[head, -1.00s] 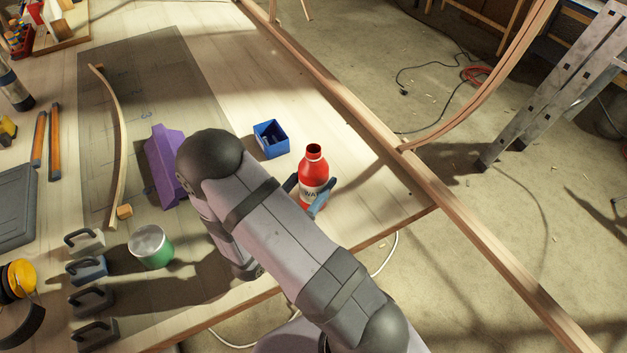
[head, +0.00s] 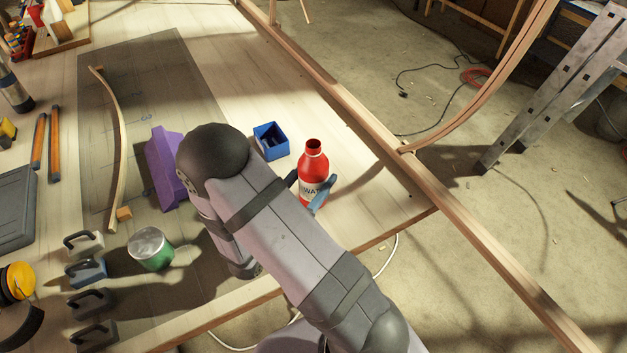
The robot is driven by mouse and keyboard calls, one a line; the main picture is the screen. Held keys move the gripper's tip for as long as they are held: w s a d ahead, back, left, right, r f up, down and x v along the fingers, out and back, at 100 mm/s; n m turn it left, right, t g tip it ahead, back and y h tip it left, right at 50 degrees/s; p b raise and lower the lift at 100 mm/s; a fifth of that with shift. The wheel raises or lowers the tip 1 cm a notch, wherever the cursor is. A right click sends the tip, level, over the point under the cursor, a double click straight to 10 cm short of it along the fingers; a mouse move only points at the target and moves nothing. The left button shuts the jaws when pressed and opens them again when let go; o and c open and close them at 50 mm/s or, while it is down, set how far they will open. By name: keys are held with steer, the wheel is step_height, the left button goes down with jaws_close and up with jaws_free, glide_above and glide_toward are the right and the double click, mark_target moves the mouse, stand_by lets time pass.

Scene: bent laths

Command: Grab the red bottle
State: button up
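The red bottle (head: 314,165) is upright near the right front corner of the workbench, with a white label and an open dark mouth. My gripper (head: 308,188) is at its lower half, with a dark finger on the left and a blue-grey finger across the right side of the label. The fingers appear closed against the bottle. My arm hides part of the gripper and the area left of the bottle's base. I cannot tell clearly whether the base is off the bench.
A blue open box (head: 271,141) stands just behind and left of the bottle. A purple block (head: 166,168) and a green can (head: 150,249) are left of my arm. A long wooden lath (head: 350,113) runs along the bench's right edge. Bare bench lies behind the box.

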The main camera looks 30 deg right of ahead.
mark_target(308, 160)
steer(key=shift+r, duration=3.85)
steer(key=shift+r, duration=0.15)
steer(key=shift+a, duration=0.1)
